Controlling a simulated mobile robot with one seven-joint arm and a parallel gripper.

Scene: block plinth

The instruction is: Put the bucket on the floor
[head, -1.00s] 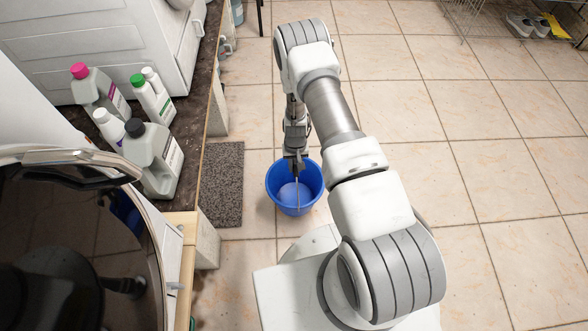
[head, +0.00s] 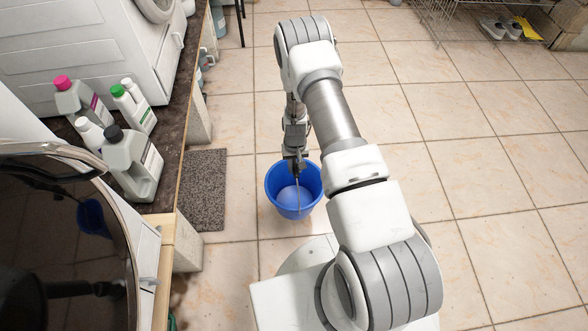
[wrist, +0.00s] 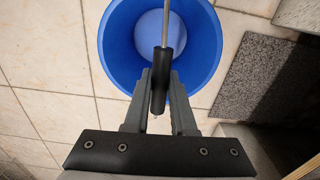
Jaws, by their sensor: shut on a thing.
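The blue bucket (head: 284,204) hangs beneath my gripper (head: 295,168) in the head view, upright, with its open top facing up and a paler bottom inside. In the wrist view, the bucket (wrist: 119,50) fills the upper middle. My gripper (wrist: 160,88) is shut on the dark grip of the bucket's thin handle (wrist: 166,25), which runs over the opening. The bucket appears to be in front of the tiled floor; its exact height above the tiles cannot be told.
Beige floor tiles (head: 480,170) lie open to the right. A grey mat (head: 203,188) lies left of the bucket, beside a dark counter (head: 178,130) with several bottles (head: 132,165). A wire rack (head: 450,15) and shoes (head: 500,29) are at the far right.

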